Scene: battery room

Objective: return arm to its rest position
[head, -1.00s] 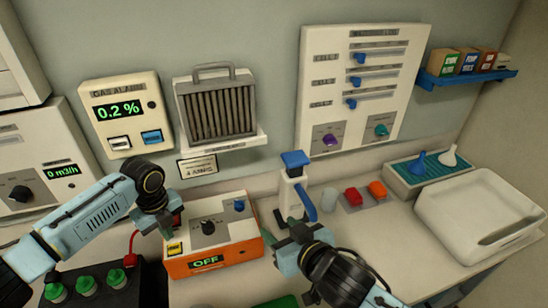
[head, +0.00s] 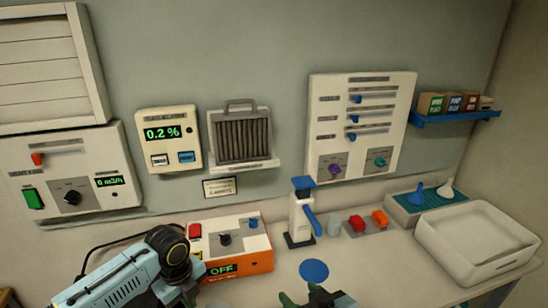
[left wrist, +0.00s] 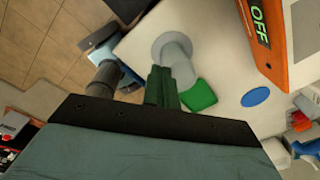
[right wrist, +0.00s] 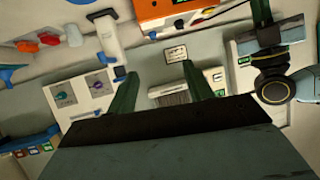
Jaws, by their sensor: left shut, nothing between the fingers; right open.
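My right gripper (head: 315,298) is at the bottom edge of the head view, partly cut off, over the bench in front of the white dispenser with the blue top (head: 302,215). In the right wrist view its two green fingers (right wrist: 160,85) are spread with nothing between them. My left arm (head: 125,278) comes in at the lower left, in front of the orange-and-white box reading OFF (head: 255,262). The left fingers do not show clearly in the head view. In the left wrist view the left gripper (left wrist: 163,88) is shut and empty, with a grey cylinder (left wrist: 175,52) beyond it.
A blue disc (head: 314,271) lies on the bench. Red and orange pieces (head: 357,222) sit right of the dispenser. A white tray (head: 478,235) stands at the right. A green pad (left wrist: 199,96) shows in the left wrist view. Bench between blue disc and tray is clear.

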